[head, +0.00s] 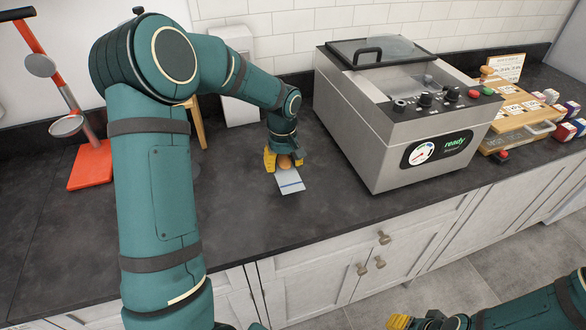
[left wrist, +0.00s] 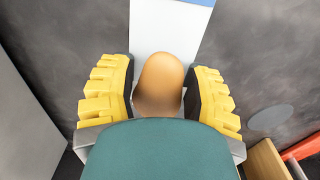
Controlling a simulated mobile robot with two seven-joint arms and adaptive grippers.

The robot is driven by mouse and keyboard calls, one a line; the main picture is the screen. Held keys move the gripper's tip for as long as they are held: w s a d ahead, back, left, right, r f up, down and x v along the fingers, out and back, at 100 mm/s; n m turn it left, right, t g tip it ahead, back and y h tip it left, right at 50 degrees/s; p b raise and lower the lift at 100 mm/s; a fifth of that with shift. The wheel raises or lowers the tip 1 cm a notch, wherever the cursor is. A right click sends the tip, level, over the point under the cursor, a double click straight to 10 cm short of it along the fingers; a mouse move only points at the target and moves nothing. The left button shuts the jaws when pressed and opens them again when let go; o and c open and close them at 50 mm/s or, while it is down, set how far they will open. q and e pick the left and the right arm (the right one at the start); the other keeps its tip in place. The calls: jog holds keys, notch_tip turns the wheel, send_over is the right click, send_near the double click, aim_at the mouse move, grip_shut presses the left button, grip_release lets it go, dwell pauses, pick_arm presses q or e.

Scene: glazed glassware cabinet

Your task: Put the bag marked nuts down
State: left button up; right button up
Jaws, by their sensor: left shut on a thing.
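A flat, pale bag (head: 290,182) with a blue stripe and an orange-brown rounded bulge is at my left gripper (head: 284,162), on or just above the dark worktop. No word can be read on it. The left gripper's yellow fingers are shut on the bag. In the left wrist view, the fingers (left wrist: 158,95) stand on either side of the bulge (left wrist: 158,75), and the pale bag (left wrist: 160,28) extends beyond it. Whether the bag touches the worktop is hard to tell. My right gripper (head: 408,322) shows only partly at the bottom edge; its opening is unclear.
A steel machine (head: 385,150) with a lid and a dial reading "ready" stands right of the bag. Wooden boards (head: 515,112) and small boxes (head: 566,120) are farther right. A red-based stand (head: 91,165) is at the left. The dark worktop (head: 240,215) is clear in front.

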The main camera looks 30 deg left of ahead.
aim_at(284, 174)
pick_arm(q)
jog(key=shift+w+f+b, duration=0.1)
jog(key=shift+f+b, duration=0.2)
jog(key=shift+f, duration=2.05)
jog(key=shift+f, duration=0.2)
jog(key=o, duration=1.2)
jog(key=shift+r, duration=0.1)
jog(key=shift+r, duration=0.15)
notch_tip(284, 174, up, 12)
jog(key=shift+p, duration=0.85)
